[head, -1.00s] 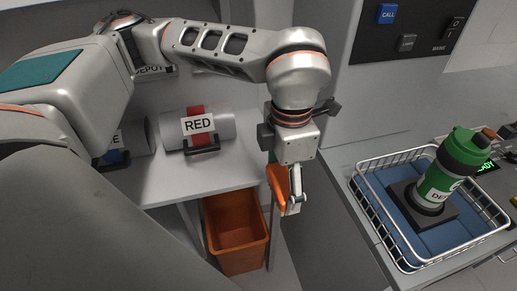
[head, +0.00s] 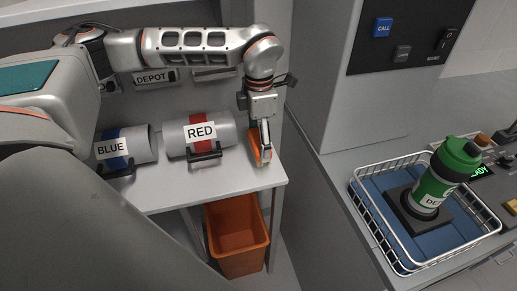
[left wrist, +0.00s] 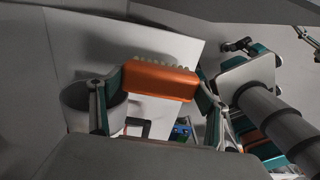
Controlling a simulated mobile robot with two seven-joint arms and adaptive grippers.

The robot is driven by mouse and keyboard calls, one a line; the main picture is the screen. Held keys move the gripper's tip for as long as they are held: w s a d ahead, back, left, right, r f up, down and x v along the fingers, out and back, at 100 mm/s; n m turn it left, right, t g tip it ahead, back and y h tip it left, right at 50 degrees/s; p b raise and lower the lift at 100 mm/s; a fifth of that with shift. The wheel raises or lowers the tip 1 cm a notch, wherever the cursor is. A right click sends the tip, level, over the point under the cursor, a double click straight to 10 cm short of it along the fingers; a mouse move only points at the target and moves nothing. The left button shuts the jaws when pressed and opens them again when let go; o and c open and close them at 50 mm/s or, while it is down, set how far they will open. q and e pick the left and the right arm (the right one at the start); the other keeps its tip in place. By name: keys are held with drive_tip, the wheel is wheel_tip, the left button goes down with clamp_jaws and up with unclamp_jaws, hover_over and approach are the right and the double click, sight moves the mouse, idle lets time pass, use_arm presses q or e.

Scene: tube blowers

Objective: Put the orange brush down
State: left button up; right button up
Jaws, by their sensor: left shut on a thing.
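The orange brush (head: 254,141) is in my left gripper (head: 263,158), above the right end of the grey shelf, right of the cylinder marked RED. In the left wrist view, the orange brush block (left wrist: 158,82) lies crosswise between the two fingers of my left gripper (left wrist: 157,92), with pale bristles along its far edge. My left gripper is shut on it. I cannot tell whether the brush touches the shelf.
The shelf (head: 215,182) holds the RED cylinder (head: 228,133) and the BLUE cylinder (head: 142,146). An orange bin (head: 238,264) stands below the shelf. A wire basket (head: 377,236) with a green bottle (head: 440,180) is on the right counter. The shelf's front right corner is bare.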

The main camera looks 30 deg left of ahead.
sight(258, 138)
use_arm(q)
drive_tip(key=shift+w+a+f, duration=0.15)
drive_tip(key=shift+f, duration=2)
drive_tip(key=shift+f, duration=0.1)
drive_tip(key=o, duration=1.2)
drive_tip(key=shift+f, duration=0.1)
drive_tip(key=shift+c, duration=0.2)
wheel_tip(258, 138, up, 8)
